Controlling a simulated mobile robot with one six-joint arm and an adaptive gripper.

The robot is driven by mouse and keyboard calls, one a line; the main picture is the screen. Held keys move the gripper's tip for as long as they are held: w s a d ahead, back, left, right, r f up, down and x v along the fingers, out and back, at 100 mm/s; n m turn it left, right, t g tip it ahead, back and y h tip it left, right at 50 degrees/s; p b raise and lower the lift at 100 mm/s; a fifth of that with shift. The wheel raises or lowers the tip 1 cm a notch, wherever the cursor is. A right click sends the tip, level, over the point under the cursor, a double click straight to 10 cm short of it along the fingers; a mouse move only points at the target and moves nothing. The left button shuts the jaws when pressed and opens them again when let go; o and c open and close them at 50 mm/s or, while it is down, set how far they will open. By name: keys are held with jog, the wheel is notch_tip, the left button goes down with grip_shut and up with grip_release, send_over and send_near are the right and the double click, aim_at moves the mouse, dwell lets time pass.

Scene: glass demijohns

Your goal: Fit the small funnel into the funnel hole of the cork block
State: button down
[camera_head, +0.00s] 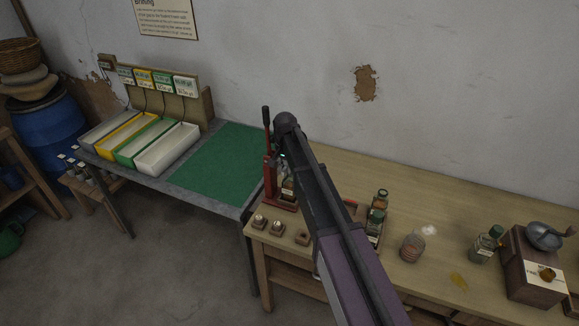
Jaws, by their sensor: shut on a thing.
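My arm reaches up from the bottom centre to its dark elbow joint, and my gripper does not show. I cannot make out the small funnel for certain. At the right end of the bench is a dark brown block (520,262) with a pale label, a small orange-brown round piece (548,274) and a grey bowl-shaped piece (544,236). Three small tan blocks stand near the front left edge. Two of them, the left one (259,222) and the middle one (277,228), carry something pale; the right one (302,238) shows a dark hollow. I cannot tell which is the cork block.
The wooden bench (448,205) holds a red lever tool (269,172), dark bottles (376,222), a glass jar (412,246) and a green-capped bottle (485,245). A grey table with a green mat (222,158) and several trays is at left. The bench's back middle is clear.

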jog(key=shift+r+p, duration=2.05)
jog(key=shift+r, duration=0.2)
jog(key=shift+s+f, duration=0.1)
